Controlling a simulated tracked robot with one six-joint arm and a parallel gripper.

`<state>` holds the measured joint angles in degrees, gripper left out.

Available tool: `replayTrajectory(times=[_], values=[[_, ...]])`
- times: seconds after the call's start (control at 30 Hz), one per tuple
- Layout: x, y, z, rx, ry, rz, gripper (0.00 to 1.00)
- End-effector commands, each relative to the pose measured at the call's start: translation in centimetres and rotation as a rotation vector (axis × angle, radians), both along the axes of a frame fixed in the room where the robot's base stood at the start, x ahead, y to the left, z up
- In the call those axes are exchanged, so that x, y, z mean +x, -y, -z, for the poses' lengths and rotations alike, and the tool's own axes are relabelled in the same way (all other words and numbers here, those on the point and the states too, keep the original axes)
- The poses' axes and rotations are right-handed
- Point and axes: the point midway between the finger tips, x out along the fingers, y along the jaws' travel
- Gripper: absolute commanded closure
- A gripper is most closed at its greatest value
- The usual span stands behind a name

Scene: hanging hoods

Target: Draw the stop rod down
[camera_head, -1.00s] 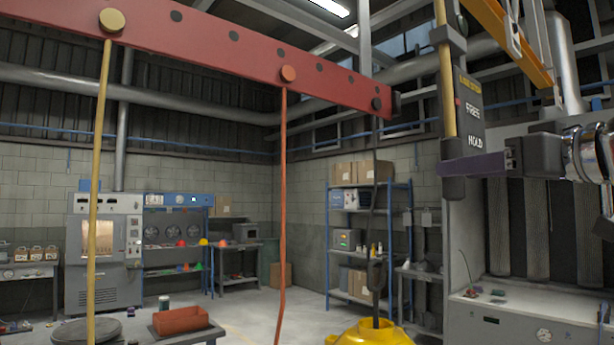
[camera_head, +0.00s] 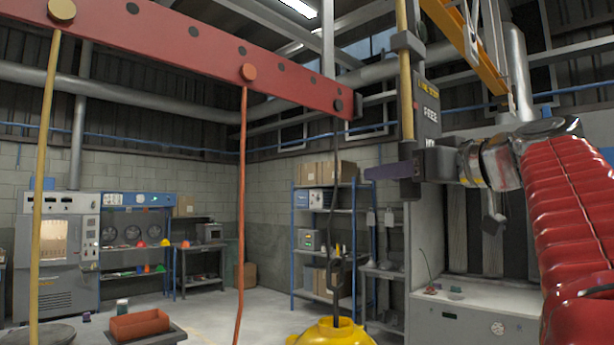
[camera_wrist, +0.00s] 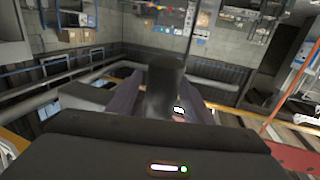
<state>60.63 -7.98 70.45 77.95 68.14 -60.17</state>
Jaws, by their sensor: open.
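The stop rod (camera_head: 406,95) is a yellow upright rod at the right of the head view. A dark bracket (camera_head: 408,42) surrounds its upper part, and its dark lower end (camera_head: 410,190) hangs at finger height. A dark plate (camera_head: 427,108) beside it reads FREE, with a second word partly covered by my arm. My gripper (camera_head: 380,172) is open, with purple fingers reaching across the rod's lower end from the right. In the wrist view, a dark upright end (camera_wrist: 165,88) stands between the two spread fingers. Whether either finger touches it I cannot tell.
A red beam (camera_head: 190,45) runs overhead with a yellow rod and a red rope (camera_head: 241,200) hanging from it. A grey cabinet (camera_head: 470,310) stands below my arm. Blue shelving (camera_head: 295,250) is behind.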

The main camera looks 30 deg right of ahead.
Motion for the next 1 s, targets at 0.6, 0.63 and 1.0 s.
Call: replayTrajectory(times=[0.6,0.63,1.0], values=[[-0.04,0.02,0.02,0.001,0.000,0.000,0.91],[-0.04,0.02,0.02,0.001,0.000,0.000,0.93],[-0.05,0.04,0.04,0.001,0.000,0.000,1.00]])
